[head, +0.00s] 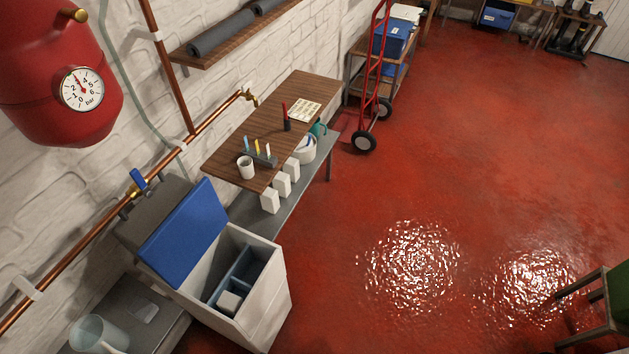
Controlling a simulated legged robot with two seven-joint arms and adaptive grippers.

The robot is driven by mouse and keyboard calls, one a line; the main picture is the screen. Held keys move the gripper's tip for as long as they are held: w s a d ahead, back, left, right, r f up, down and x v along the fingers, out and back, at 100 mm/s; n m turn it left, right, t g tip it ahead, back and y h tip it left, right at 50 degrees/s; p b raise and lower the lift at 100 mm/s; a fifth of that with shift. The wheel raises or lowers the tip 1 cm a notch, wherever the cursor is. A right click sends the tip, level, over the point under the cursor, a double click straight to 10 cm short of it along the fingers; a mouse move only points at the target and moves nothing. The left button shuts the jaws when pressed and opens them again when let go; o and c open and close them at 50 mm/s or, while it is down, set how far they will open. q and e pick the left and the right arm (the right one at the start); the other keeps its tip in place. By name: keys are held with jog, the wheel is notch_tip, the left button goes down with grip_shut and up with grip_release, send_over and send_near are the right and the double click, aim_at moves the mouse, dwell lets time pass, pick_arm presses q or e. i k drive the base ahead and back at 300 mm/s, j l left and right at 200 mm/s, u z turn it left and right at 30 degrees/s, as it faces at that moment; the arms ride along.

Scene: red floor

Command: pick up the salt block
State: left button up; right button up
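Three white blocks that look like salt blocks stand in a row on a grey bench under the wooden shelf: a near one (270,201), a middle one (281,185) and a far one (292,169). Another white block (229,301) sits in the front compartment of the blue insert inside an open white cabinet (266,299). The cabinet's blue lid (184,233) is tilted up toward the wall. Neither of my grippers is in view.
The wooden shelf (308,91) overhangs the bench and holds a cup (245,167) and a rack of coloured pens or tubes. A clear jug (90,333) is at lower left, a red hand truck (375,70) at the back, a green chair (616,295) at right. The red floor between is clear.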

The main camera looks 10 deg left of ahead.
aim_at(270, 200)
jog(key=i+l, duration=0.15)
jog(key=i, duration=0.7)
jog(key=i+l+z, duration=0.1)
jog(key=i, duration=0.7)
jog(key=i+u, duration=0.3)
jog(key=u, duration=0.15)
jog(key=i+l+u, duration=0.25)
jog(key=u, duration=0.2)
jog(key=i+l+u, duration=0.25)
jog(key=u, duration=0.2)
jog(key=i+l+u, duration=0.2)
jog(key=l+u, duration=0.15)
jog(key=u, duration=0.15)
